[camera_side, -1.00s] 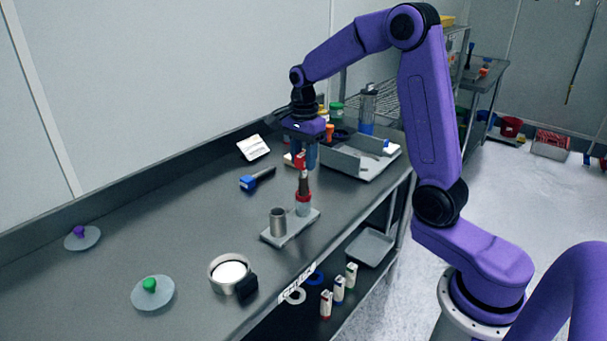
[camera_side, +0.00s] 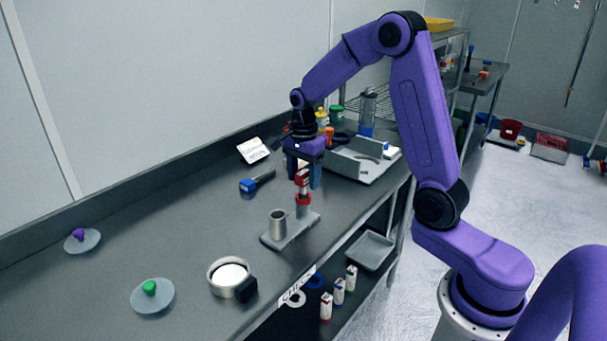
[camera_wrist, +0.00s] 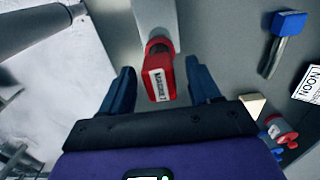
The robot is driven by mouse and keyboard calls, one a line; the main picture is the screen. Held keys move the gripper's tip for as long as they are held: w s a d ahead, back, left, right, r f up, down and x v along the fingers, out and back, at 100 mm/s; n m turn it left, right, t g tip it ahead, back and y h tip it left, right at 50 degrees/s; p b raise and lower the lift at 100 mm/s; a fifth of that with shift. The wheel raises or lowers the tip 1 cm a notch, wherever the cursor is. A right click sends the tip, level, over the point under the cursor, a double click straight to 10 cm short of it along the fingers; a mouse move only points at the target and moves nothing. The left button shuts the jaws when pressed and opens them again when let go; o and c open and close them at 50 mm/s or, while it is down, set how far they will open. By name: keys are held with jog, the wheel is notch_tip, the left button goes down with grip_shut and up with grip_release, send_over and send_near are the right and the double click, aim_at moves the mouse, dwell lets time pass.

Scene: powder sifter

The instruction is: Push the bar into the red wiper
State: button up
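The bar has a red head (camera_side: 302,179) with a white label that reads MAGNET in the wrist view (camera_wrist: 158,83). It stands upright with its lower part inside the red wiper (camera_side: 304,199), a red collar. A short dark stretch shows between head and collar. The wiper also shows in the wrist view (camera_wrist: 159,42). It sits on the right post of a grey two-post stand (camera_side: 283,238). My gripper (camera_side: 303,177) points down over the bar. In the wrist view its blue fingers (camera_wrist: 160,72) are open, one on each side of the head, with small gaps. Palm contact cannot be told.
A metal cup (camera_side: 278,222) stands at the stand's left end. A round sieve (camera_side: 229,265) is at front left. A grey tray (camera_side: 365,177) is at right.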

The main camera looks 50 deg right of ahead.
notch_tip(320, 180, up, 12)
jog(key=shift+r, duration=0.15)
dwell(0.5)
jog(key=s+a+f+n, duration=0.3)
jog(key=s+a+n, duration=0.9)
jog(key=n, duration=0.3)
jog(key=s+f+n, duration=0.2)
jog(key=s+n, duration=0.5)
jog(key=s, duration=0.2)
jog(key=s+f+n, duration=0.3)
jog(key=s+n, duration=0.5)
jog(key=s, duration=0.1)
jog(key=shift+s+a+n, duration=0.2)
jog(key=shift+s+n, duration=0.1)
jog(key=shift+s, duration=0.05)
